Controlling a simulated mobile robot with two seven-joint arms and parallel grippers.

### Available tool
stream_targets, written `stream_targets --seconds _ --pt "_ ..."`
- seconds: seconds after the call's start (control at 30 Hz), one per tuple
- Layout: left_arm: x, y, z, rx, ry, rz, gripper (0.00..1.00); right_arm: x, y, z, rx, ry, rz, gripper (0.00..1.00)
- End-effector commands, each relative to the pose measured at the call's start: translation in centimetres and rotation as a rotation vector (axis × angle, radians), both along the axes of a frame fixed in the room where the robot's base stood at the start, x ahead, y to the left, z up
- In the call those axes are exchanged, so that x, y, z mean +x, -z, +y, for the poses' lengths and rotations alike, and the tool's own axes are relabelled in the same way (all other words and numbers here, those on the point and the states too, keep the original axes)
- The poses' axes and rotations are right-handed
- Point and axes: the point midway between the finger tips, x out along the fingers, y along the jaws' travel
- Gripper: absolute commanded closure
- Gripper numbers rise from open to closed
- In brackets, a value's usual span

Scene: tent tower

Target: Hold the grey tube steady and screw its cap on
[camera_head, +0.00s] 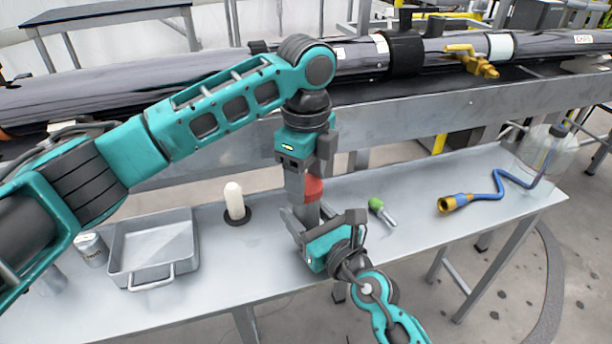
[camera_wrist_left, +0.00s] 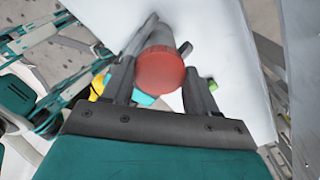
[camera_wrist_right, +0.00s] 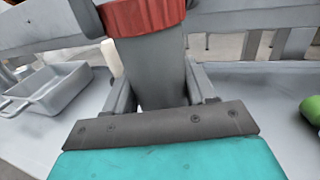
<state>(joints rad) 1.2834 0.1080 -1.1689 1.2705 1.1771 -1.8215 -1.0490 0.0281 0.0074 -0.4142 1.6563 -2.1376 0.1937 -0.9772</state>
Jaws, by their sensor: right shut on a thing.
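The grey tube (camera_wrist_right: 158,70) stands upright between the fingers of my right gripper (camera_head: 318,222), which is shut on it above the table. The red cap (camera_head: 313,188) sits at the tube's top end; how tightly it is seated cannot be told. The cap also shows as a red disc in the left wrist view (camera_wrist_left: 160,70). My left gripper (camera_wrist_left: 158,82) points down over the cap, with one finger on each side of it. It looks open, with the cap between its fingertips. The tube's lower end is hidden behind my right gripper in the head view.
On the table (camera_head: 250,270) stand a grey tray (camera_head: 155,282), a metal can (camera_head: 92,250) and a white rod on a dark base (camera_head: 235,203). A green-handled tool (camera_head: 379,208) and a blue hose (camera_head: 505,188) with a yellow fitting lie to the right. A metal beam (camera_head: 420,118) runs behind.

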Motion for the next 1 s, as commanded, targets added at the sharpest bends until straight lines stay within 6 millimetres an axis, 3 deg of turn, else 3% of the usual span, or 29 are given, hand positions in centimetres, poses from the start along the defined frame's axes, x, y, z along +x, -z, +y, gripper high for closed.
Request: stream_targets --seconds 0.3,0.63,0.77,1.0 --pt "0.0 0.0 0.0 0.000 -0.002 0.000 0.12 0.0 0.1 0.0 -0.001 0.000 0.001 1.00" --pt "0.0 -0.7 0.0 -0.001 -0.003 -0.002 0.12 0.0 0.1 0.0 -0.001 0.000 0.001 1.00" --pt "0.0 -2.6 0.0 -0.002 -0.002 -0.003 0.12 0.0 0.1 0.0 -0.001 0.000 0.001 1.00" --pt "0.0 -7.9 -0.1 -0.003 -0.002 -0.004 0.12 0.0 0.1 0.0 -0.001 0.000 0.001 1.00"
